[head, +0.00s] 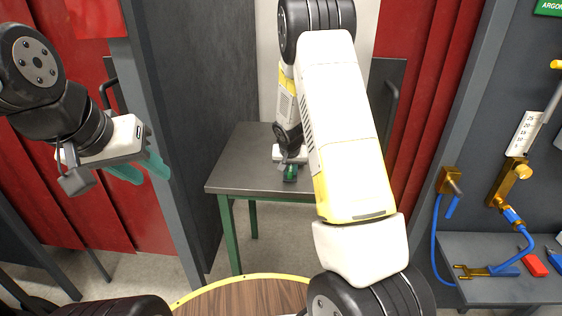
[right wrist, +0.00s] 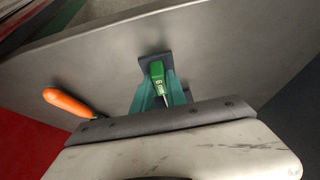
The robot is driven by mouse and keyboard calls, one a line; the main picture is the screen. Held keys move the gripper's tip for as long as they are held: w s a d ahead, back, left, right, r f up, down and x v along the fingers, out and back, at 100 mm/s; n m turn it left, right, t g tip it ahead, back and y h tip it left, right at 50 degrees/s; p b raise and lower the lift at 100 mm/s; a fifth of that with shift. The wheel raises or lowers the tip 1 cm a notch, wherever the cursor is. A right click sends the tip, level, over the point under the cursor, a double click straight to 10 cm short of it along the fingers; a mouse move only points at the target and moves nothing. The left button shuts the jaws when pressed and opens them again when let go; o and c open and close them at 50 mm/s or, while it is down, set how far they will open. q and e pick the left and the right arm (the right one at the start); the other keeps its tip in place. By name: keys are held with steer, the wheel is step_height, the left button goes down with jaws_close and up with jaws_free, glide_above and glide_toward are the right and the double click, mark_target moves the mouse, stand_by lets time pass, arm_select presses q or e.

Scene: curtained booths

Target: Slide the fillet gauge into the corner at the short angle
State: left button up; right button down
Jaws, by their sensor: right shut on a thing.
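My right gripper (right wrist: 158,95) is shut on the green fillet gauge (right wrist: 156,76), whose face has a printed size mark, partly legible as a 6. The gauge also shows small in the head view (head: 290,173), low over the grey table. A small dark grey piece (right wrist: 153,58), perhaps the short angle, shows just beyond the gauge tip in the right wrist view. I cannot tell whether the gauge touches it, and its corner is not clear. My left gripper (head: 141,168) is empty, its teal fingers apart, raised far left of the table.
The grey-topped table (head: 240,165) has free room left of the gripper. A tool with an orange handle (right wrist: 68,102) lies left of my right gripper. A grey partition (head: 200,90) rises at the table's left. A side bench (head: 500,285) with blue-hosed torch gear is at right.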

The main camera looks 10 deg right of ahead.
steer(key=c, duration=1.3)
jaws_free()
steer(key=shift+o, duration=0.2)
steer(key=shift+r, duration=0.15)
steer(key=s+a+r+n+y, duration=0.1)
steer(key=s+r, duration=0.8)
steer(key=r, duration=0.2)
steer(key=s+a+r+y, duration=0.1)
steer(key=s+r, duration=0.8)
steer(key=r, duration=0.2)
steer(key=s+a+r+n, duration=0.1)
steer(key=s+r, duration=0.2)
steer(key=s, duration=0.5)
steer(key=s+a+r+n+t+y, duration=0.1)
steer(key=s+a+r, duration=0.1)
steer(key=s, duration=0.6)
steer(key=shift+s+r+n+y, duration=0.25)
steer(key=shift+r+n+y, duration=0.05)
steer(key=shift+r+n, duration=0.1)
